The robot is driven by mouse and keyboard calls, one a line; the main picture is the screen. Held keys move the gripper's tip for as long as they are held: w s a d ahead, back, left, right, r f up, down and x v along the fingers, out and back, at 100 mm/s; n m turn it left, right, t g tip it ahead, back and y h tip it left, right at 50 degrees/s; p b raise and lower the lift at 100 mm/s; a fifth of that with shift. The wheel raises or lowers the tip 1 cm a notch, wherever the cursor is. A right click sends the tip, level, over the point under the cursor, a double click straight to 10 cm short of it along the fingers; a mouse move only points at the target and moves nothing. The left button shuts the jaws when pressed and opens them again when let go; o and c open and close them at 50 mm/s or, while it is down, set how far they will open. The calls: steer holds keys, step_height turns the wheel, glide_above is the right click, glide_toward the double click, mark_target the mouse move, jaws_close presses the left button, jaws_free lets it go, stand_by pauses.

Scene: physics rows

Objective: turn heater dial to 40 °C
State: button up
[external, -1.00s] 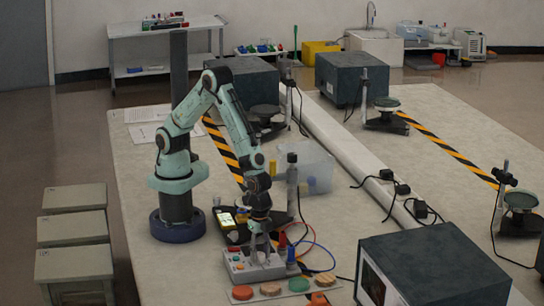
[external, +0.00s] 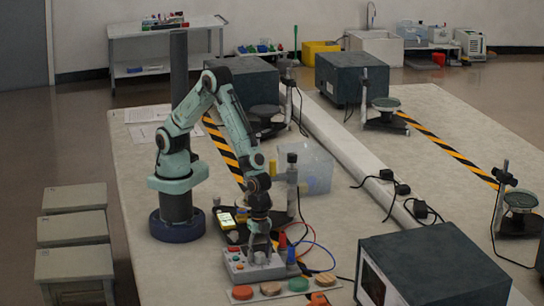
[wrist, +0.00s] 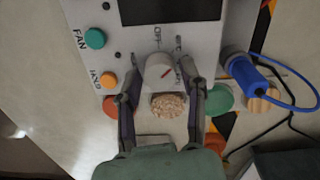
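The heater control box (external: 237,268) is light grey with coloured buttons and sits on the bench below my gripper (external: 258,250). The fingers are apart, and narrow gaps seem to show beside the knob; contact is not clear. The scale marks around the dial are partly hidden by the fingers and too small to read.
A dark display (wrist: 170,8) lies beyond the dial. A green FAN button (wrist: 95,38) and an orange button (wrist: 109,80) are at left. A blue plug with its cable (wrist: 248,75) stands close at right. Several round discs, including a green one (external: 298,284), lie before the box.

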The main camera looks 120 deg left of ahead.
steer(key=shift+r, duration=0.1)
step_height(320, 180, up, 12)
stand_by(0.6)
stand_by(0.4)
step_height(320, 180, up, 6)
steer(key=n+t, duration=0.1)
steer(key=t, duration=0.1)
glide_above(262, 254)
steer(key=a, duration=0.3)
steer(key=s+a+r+n, duration=0.2)
steer(key=s+a+r, duration=0.3)
steer(key=s, duration=0.1)
steer(key=s+a+f+n+g, duration=0.2)
steer(key=s+n, duration=0.3)
steer(key=s, duration=1)
steer(key=shift+s+a+f+y, duration=0.35)
steer(key=shift+a+f+y, duration=0.05)
steer(key=shift+a+f, duration=0.3)
